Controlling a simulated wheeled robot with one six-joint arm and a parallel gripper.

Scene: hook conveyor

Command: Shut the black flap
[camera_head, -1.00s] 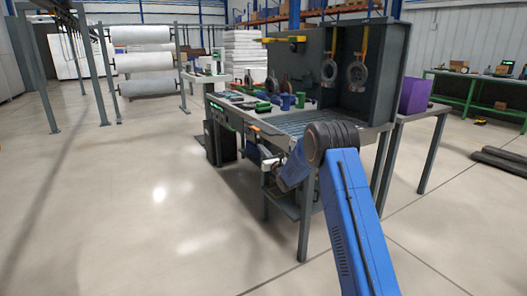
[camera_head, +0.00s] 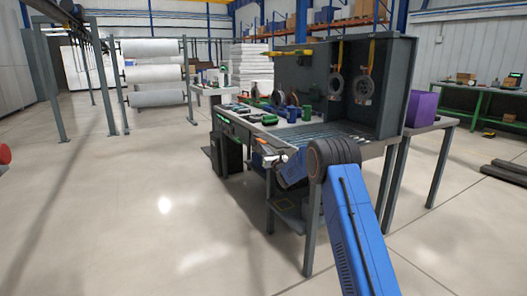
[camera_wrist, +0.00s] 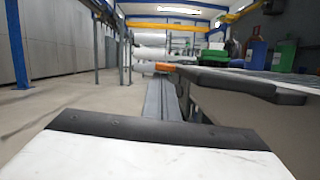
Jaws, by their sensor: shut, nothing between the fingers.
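I cannot clearly single out the black flap. A dark upright panel (camera_head: 229,158) stands under the left end of the workbench (camera_head: 330,143) in the head view, and I cannot tell whether it is the flap. My gripper (camera_wrist: 150,128) shows as a white body with a black front edge across the bottom of the wrist view. It is shut and empty, low beside the bench's near edge. The wrist view shows the dark bench edge (camera_wrist: 245,86) close on the right.
An orange-tipped item (camera_wrist: 165,67) sits by the bench edge. Green and blue containers stand on the bench, and rings hang at its back. A purple box (camera_head: 421,108) is at the right. The floor (camera_head: 130,200) left of the bench is clear.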

